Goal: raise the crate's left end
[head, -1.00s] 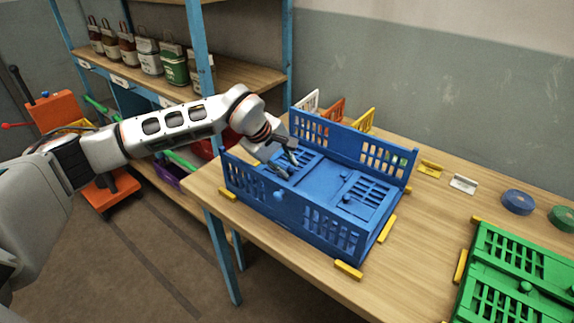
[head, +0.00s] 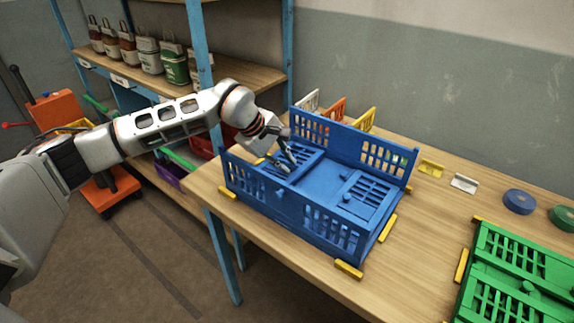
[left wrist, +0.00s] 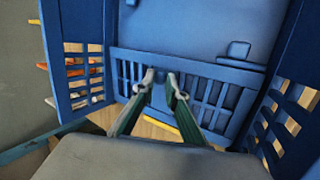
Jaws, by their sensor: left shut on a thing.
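The blue crate (head: 285,210) stands on the wooden table with its two long slotted walls upright. Its left end (head: 308,158) is a slotted panel, tilted partly up from the crate's floor at the left side. My left gripper (head: 288,160) is shut on the free edge of this panel. In the left wrist view the fingers of my left gripper (left wrist: 160,82) meet the edge of the slotted left end (left wrist: 212,92). The crate's right end (head: 366,192) lies folded flat inside. My right gripper is not in view.
A green crate (head: 520,270) lies at the right. Yellow blocks (head: 348,269) sit around the blue crate's base. White, orange and yellow panels (head: 333,109) stand behind it. Tape rolls (head: 518,201) lie farther right. A shelf (head: 180,80) with bottles and cans stands behind my left arm.

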